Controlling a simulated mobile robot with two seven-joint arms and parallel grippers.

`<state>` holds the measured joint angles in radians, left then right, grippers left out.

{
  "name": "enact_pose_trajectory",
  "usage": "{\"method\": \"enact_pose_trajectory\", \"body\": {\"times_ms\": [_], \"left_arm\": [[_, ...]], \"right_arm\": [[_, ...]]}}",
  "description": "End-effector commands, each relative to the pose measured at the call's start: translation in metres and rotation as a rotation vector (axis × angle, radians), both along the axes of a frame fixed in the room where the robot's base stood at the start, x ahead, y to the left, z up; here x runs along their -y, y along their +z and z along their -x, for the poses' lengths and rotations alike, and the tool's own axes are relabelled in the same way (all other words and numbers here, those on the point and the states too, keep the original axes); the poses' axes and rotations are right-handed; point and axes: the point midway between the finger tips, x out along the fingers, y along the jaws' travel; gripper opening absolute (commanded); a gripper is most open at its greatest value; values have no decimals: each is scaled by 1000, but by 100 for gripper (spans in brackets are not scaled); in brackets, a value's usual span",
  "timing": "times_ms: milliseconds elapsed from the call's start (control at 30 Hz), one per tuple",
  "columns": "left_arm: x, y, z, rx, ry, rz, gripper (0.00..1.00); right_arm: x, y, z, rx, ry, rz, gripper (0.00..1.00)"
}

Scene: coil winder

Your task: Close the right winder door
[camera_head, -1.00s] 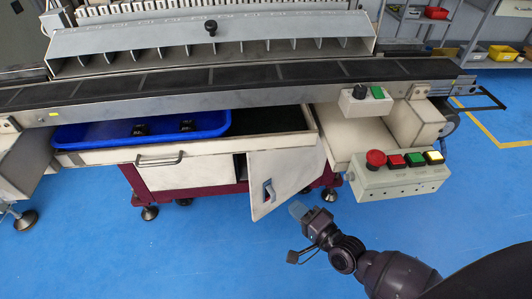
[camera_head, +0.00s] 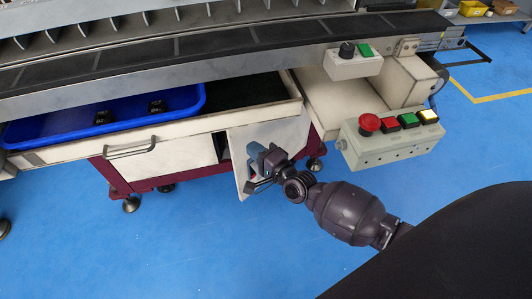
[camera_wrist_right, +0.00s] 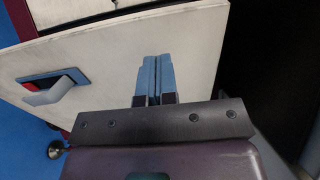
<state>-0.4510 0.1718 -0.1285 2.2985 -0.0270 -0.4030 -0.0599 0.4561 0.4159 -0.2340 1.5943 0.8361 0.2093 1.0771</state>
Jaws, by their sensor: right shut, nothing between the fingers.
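The right winder door (camera_head: 283,133) is a white panel that stands ajar under the drawer, swung out toward me. In the right wrist view the door (camera_wrist_right: 190,35) fills much of the picture, with its grey handle in a blue and red recess (camera_wrist_right: 55,87) on the left. My right gripper (camera_head: 254,160) is in front of the door's outer face. Its blue fingertips (camera_wrist_right: 155,75) are together and empty, to the right of the handle. I cannot tell whether they touch the panel. In the head view my gripper partly hides the door. My left gripper is not in view.
A drawer (camera_head: 225,120) above the door is pulled out and holds a blue tray (camera_head: 60,127). A control box (camera_head: 385,150) with a red knob and buttons juts out to the right of the door. A dark gap shows right of the door in the wrist view. Blue floor is clear in front.

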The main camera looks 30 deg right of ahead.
Motion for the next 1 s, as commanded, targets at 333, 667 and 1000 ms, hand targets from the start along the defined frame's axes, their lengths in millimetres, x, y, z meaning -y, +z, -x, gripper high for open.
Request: {"method": "enact_pose_trajectory", "body": {"times_ms": [333, 667, 1000], "left_arm": [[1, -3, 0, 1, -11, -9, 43], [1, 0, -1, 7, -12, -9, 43], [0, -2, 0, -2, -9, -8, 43]], "right_arm": [[-8, -1, -30, -1, 0, 0, 0], [-8, 0, -32, 0, 0, 1, 0], [-12, 1, -41, 2, -27, -3, 0]]}}
